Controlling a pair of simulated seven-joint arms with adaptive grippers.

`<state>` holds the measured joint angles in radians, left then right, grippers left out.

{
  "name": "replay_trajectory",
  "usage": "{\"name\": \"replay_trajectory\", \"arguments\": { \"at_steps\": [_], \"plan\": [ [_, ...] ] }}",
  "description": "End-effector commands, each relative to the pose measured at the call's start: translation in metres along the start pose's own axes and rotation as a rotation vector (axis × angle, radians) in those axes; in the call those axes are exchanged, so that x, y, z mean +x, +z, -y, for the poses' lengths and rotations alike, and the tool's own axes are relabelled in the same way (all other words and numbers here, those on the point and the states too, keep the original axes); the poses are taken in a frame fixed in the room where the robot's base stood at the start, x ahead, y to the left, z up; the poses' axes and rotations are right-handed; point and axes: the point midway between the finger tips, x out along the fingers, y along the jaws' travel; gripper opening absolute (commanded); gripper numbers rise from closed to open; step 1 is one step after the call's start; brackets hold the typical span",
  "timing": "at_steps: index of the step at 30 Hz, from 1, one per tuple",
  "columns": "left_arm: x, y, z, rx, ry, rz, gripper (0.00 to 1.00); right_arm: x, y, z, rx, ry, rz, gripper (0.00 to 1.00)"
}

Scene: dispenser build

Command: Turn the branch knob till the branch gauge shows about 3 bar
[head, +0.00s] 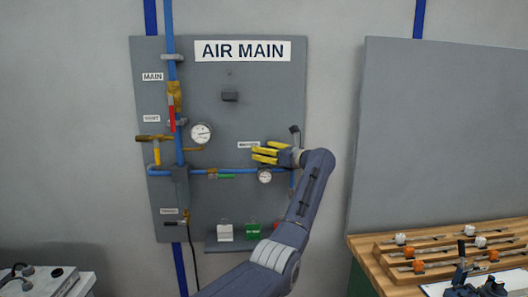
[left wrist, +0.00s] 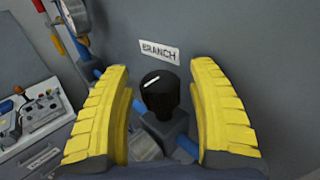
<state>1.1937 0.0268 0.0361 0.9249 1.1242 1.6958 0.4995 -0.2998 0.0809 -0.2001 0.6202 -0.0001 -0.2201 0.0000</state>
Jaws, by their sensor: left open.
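The black branch knob (left wrist: 160,95) sits between the two yellow fingers of my left gripper (left wrist: 163,110) in the left wrist view. The fingers are open, with a gap on each side of the knob. A white line marks its top. The BRANCH label (left wrist: 160,51) is on the panel just behind it. In the head view my left gripper (head: 266,154) is at the panel, above the branch gauge (head: 265,175), and hides the knob. The branch gauge's needle is too small to read. My right gripper is not in view.
The AIR MAIN panel (head: 270,85) carries a larger gauge (head: 201,133), a red-handled valve (head: 172,115), a yellow-handled valve (head: 156,150) and a green-handled valve (head: 220,177) on blue pipes. Tags hang at a lower ledge (head: 215,246). A wooden bench (head: 375,262) stands at right.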

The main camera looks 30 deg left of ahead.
Motion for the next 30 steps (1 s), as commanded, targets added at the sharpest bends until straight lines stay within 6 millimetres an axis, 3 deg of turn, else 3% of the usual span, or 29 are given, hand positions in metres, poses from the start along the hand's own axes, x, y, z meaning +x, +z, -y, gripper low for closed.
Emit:
{"name": "replay_trajectory", "arguments": {
  "at_steps": [4,18,30],
  "plan": [
    [-0.0002,0.0001,0.0,0.0,0.0,0.0,0.6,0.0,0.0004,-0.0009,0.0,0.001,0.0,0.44],
    [-0.0004,-0.0001,0.0,0.0,0.0,0.0,0.05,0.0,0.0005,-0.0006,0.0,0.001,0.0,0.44],
    [-0.0008,-0.0013,-0.0007,-0.002,-0.075,-0.001,0.04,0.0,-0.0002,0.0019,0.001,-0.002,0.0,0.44]
  ]
}}
